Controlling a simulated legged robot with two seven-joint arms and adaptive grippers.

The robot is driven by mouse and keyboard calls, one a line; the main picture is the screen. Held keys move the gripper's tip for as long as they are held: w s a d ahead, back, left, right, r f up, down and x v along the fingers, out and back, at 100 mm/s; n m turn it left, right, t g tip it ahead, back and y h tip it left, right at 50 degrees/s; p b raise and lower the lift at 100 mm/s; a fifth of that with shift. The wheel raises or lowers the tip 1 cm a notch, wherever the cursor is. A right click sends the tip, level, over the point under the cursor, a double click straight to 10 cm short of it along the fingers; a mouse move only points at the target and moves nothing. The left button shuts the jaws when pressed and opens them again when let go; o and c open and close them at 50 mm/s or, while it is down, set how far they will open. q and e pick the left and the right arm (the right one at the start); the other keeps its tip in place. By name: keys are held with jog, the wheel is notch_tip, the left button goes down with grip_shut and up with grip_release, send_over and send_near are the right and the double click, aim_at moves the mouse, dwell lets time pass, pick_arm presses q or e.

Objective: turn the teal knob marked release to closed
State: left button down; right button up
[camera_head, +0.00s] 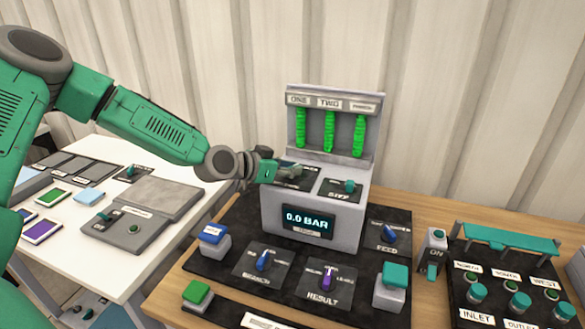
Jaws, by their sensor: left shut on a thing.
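My left gripper (285,172) reaches in from the left over the sloped top of a grey console (355,215). It is shut on a knob on the console's left black plate (296,183). The fingers cover most of this knob, and I cannot read its label or setting. A second teal knob (349,186) stands uncovered on the plate to the right; its small label is not clear to me. My right gripper is not in view.
The console display (307,221) reads 0.0 BAR, below three green columns (329,131). Blue knobs (263,261), a purple knob (327,280) and block-shaped buttons (391,288) surround the console. A teal-railed panel (510,240) stands right. A white table (80,255) holds cards at left.

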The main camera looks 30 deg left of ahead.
pick_arm(q)
jog(key=shift+a+f, duration=0.25)
jog(key=shift+s+d+r+p, duration=0.1)
jog(key=shift+d+r+p, duration=0.1)
jog(key=shift+d+p, duration=0.15)
jog(key=shift+d+n+y, duration=0.1)
jog(key=shift+n+y, duration=0.3)
jog(key=shift+n+t+y+p, duration=0.3)
jog(key=shift+n+y+p, duration=0.3)
jog(key=shift+y+p, duration=0.2)
jog(key=shift+n+y+p, duration=0.4)
jog(key=shift+n+y, duration=0.5)
jog(key=shift+y, duration=0.2)
jog(key=n+y+p, duration=0.1)
jog(key=n+y, duration=0.2)
jog(key=y, duration=0.1)
jog(key=shift+n, duration=0.3)
jog(key=n+g+y, duration=0.2)
jog(key=n+y, duration=0.1)
jog(key=n+g+y+p, duration=0.1)
jog(key=n+g+y, duration=0.1)
jog(key=n+y, duration=0.1)
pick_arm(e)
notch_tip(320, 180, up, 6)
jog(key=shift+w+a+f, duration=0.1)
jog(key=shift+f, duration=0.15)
pick_arm(q)
jog(key=shift+n, duration=0.3)
